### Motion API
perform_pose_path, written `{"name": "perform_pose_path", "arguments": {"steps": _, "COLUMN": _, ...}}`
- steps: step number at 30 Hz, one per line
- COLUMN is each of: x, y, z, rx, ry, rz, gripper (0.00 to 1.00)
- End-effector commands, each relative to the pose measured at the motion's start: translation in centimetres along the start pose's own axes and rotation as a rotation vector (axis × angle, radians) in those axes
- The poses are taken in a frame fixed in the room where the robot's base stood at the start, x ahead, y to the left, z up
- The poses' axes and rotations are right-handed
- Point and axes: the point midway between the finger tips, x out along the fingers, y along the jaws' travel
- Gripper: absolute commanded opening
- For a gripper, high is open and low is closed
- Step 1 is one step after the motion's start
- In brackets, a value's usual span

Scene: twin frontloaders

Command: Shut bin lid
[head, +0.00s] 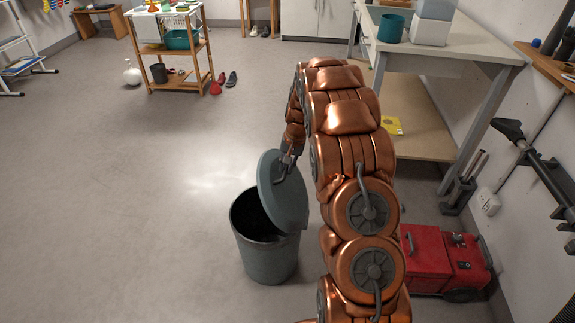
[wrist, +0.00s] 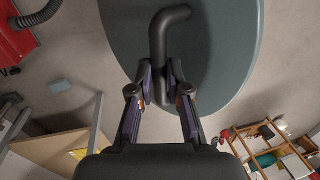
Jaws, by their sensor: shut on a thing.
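The bin (head: 266,248) is a grey-blue round bin standing on the floor, with its dark inside showing. Its lid (head: 284,190) is tilted steeply up at the bin's right side, so the mouth is open. My gripper (head: 288,160) is at the upper part of the lid. In the wrist view, my gripper (wrist: 161,88) has its two fingers shut on the lid's dark bent handle (wrist: 158,45). The lid (wrist: 215,50) fills the upper middle of that view. The lid's lower edge, where it meets the bin, is partly hidden behind my arm.
A red machine (head: 440,258) stands on the floor right of my arm. A workbench (head: 440,60) is at the right, and a wooden shelf cart (head: 172,55) is at the back left. The floor left of the bin is clear.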

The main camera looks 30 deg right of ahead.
Motion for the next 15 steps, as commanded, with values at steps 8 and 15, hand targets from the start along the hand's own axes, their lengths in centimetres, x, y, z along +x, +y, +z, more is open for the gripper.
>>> {"name": "perform_pose_path", "arguments": {"steps": 8, "x": 0.1, "y": -0.2, "z": 0.0, "rx": -0.001, "ry": 0.000, "rz": 0.000, "gripper": 0.04}}
{"name": "perform_pose_path", "arguments": {"steps": 15, "x": 1.1, "y": -1.3, "z": 0.0, "rx": 0.000, "ry": -0.003, "rz": 0.001, "gripper": 0.04}}
